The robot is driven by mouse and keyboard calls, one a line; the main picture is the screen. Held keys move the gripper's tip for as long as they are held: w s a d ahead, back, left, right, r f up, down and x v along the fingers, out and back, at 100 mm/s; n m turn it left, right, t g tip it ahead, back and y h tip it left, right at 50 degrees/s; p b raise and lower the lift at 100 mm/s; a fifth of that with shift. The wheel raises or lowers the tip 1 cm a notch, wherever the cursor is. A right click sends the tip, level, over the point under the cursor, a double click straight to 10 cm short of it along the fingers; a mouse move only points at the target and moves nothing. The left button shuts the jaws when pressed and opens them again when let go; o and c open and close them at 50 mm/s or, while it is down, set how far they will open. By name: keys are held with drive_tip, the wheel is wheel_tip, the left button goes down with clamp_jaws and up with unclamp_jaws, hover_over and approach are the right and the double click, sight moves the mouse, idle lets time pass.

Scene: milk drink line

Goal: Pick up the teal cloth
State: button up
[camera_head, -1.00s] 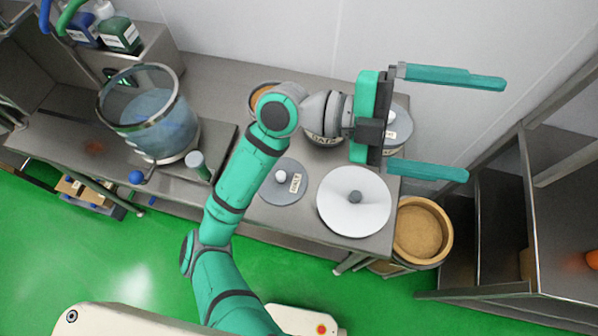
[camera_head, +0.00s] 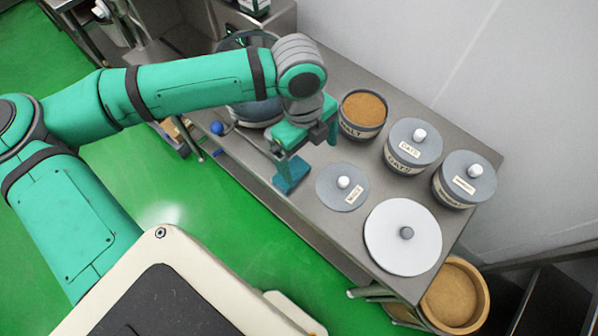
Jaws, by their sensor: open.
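My gripper (camera_head: 303,152) is open, pointing down over the front part of the steel table, left of the malt pot. A darker teal, flat, squarish patch (camera_head: 291,175) shows at its lower left, by the table's front edge. I cannot tell whether this patch is the teal cloth or one of my teal fingers. No other teal cloth shows. My forearm and wrist hide part of the table behind the gripper.
An open malt pot (camera_head: 362,112) and two lidded pots, oats (camera_head: 411,146) and another (camera_head: 465,179), stand along the back. A grey lid (camera_head: 341,187) and a white lidded vessel (camera_head: 403,236) are nearby. A glass vessel (camera_head: 255,112) is partly behind my arm.

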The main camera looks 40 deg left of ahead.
drive_tip(key=s+a+y, duration=0.1)
drive_tip(key=s+a, duration=0.1)
drive_tip(key=a, duration=0.2)
drive_tip(key=n, duration=0.1)
hover_over(292, 171)
drive_tip(key=f, duration=0.5)
drive_tip(key=shift+s+d+f, duration=0.1)
drive_tip(key=shift+s+d, duration=0.05)
drive_tip(key=shift+s, duration=0.1)
drive_tip(key=shift+w+f, duration=0.1)
drive_tip(key=shift+f, duration=2.7)
drive_tip(key=shift+c, duration=0.3)
drive_tip(key=shift+w, duration=0.1)
drive_tip(key=c, duration=1)
